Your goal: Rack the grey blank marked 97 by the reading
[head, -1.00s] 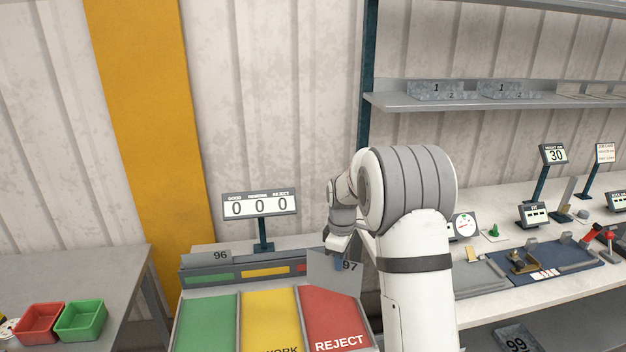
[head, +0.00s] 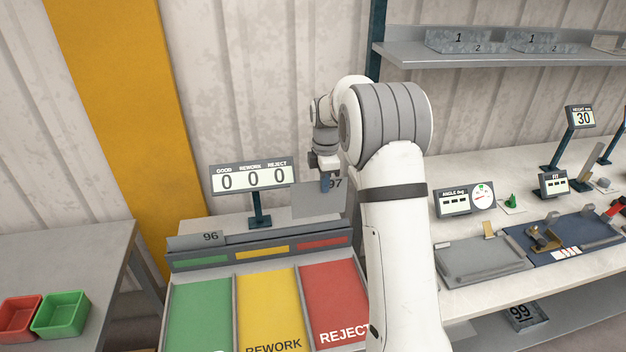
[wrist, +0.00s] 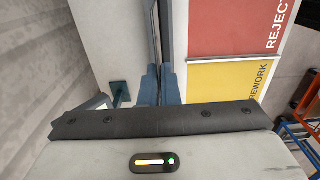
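The grey blank marked 97 (head: 308,203) hangs in my gripper (head: 325,182), upright, above the red end of the rack (head: 176,265). In the wrist view the fingers (wrist: 158,85) are closed on the blank, which shows nearly edge-on (wrist: 155,35). The rack has green, yellow and red sloping lanes; the yellow reads REWORK and the red REJECT. A blank marked 96 (head: 208,238) stands at the green end. The counter display (head: 253,178) reads 0 0 0. The angle display (head: 454,202) and the fit display (head: 553,185) show dashes; the height display (head: 581,117) reads 30.
A shelf (head: 480,60) with numbered trays hangs at upper right. The bench (head: 480,292) at right carries a grey plate, a blue fixture and a dial gauge. A bin marked 99 (head: 524,316) is below. Red and green boxes (head: 62,315) sit on the left table.

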